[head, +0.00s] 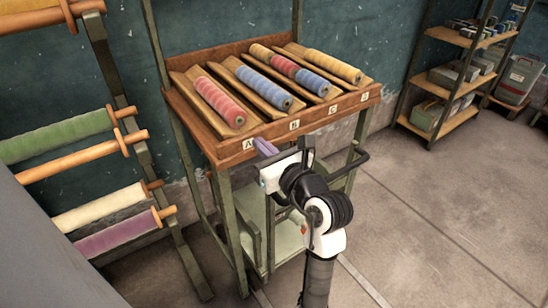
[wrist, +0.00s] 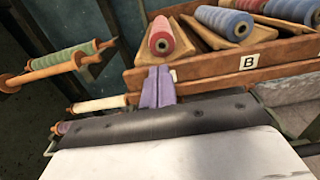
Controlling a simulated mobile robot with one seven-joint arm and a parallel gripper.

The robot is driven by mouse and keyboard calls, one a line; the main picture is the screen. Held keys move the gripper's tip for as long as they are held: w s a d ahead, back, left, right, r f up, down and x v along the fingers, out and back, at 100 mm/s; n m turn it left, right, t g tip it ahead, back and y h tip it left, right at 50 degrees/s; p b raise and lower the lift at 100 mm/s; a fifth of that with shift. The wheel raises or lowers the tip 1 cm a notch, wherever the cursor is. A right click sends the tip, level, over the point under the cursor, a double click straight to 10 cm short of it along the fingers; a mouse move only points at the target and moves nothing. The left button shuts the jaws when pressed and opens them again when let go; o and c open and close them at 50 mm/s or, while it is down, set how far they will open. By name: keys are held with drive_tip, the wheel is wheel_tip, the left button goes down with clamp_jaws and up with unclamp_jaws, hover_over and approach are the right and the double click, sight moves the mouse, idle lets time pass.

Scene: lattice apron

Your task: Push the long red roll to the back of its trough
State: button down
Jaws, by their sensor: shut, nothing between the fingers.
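The long red roll (head: 218,101) lies in the leftmost wooden trough (head: 184,83), behind label A. Bare trough shows behind its far end, and its near end sits close to the trough's front. In the wrist view the near end of the red roll (wrist: 163,42) faces me, with a dark hole in its middle. My gripper (head: 262,146) has purple fingers, shut and empty. It is in front of the rack's front board by label A, below the roll's end. In the wrist view the fingers (wrist: 157,87) point at the board under the roll; I cannot tell whether they touch it.
A blue roll (head: 263,88) lies in the trough beside it. The third trough holds short yellow, red (head: 284,66) and blue rolls; the fourth holds a yellow roll (head: 332,66). The wooden front board (head: 318,114) runs across. A rack of large rolls (head: 60,138) stands left.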

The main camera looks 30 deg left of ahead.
sight(239, 123)
drive_tip(key=p+x, duration=0.1)
drive_tip(key=x, duration=0.7)
drive_tip(key=shift+r, duration=0.1)
drive_tip(key=shift+p+x, duration=0.95)
drive_tip(key=shift+x, duration=0.2)
drive_tip(key=shift+w+a, duration=0.15)
drive_tip(key=shift+a, duration=0.35)
drive_tip(key=shift+d, duration=0.15)
